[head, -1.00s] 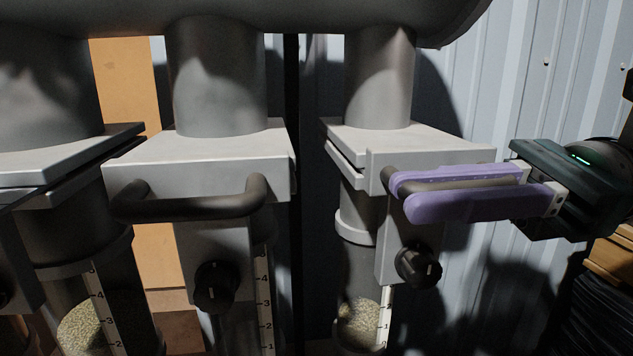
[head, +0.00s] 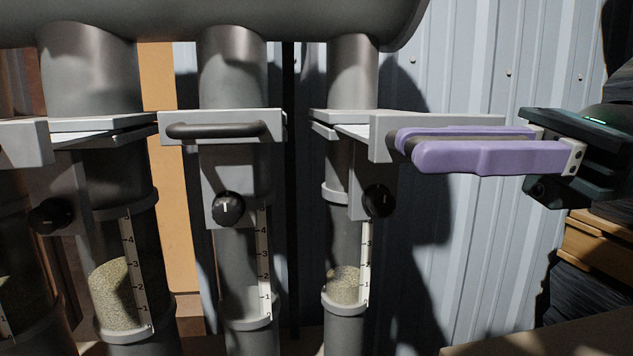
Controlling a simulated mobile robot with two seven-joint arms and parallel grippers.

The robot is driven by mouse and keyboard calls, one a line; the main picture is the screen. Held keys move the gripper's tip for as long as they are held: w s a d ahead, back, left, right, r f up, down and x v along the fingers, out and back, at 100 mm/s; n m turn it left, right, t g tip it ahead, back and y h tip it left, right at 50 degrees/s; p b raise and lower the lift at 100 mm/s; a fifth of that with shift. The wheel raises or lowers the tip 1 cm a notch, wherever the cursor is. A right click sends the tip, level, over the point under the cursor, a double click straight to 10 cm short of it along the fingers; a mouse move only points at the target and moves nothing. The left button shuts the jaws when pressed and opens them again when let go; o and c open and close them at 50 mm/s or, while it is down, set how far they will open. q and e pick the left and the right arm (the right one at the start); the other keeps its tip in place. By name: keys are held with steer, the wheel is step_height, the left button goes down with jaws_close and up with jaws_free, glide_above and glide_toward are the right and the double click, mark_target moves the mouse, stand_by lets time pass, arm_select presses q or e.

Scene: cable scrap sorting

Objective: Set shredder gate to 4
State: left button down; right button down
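The right gate (head: 440,122) is a grey slide plate with a front face and a dark handle (head: 393,142). The plate stands out from its slot, with a pale strip showing behind the face. My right gripper (head: 408,150) has purple fingers on either side of the handle bar and appears shut on it; the fingers hide most of the bar. Below, a clear tube (head: 343,285) holds pale granules, their top near the 2 mark of the scale (head: 366,262). A black knob (head: 378,200) is beside the tube. My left gripper is not in view.
The middle gate (head: 222,112) sits flush with its handle free, above a dial (head: 228,208). The left gate (head: 22,143) stands out, above a tube (head: 120,290) of granules. A large pipe (head: 200,18) crosses above. Dark bags and boards (head: 590,245) lie at right.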

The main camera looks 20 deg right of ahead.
steer(key=shift+s+a, duration=0.1)
steer(key=shift+s, duration=0.05)
steer(key=shift+r, duration=0.1)
steer(key=c, duration=1.3)
jaws_free()
steer(key=o, duration=0.5)
steer(key=shift+s, duration=0.15)
steer(key=shift+c, duration=0.2)
steer(key=shift+d+f, duration=0.2)
steer(key=shift+d, duration=0.25)
steer(key=b+v, duration=0.2)
steer(key=v, duration=0.7)
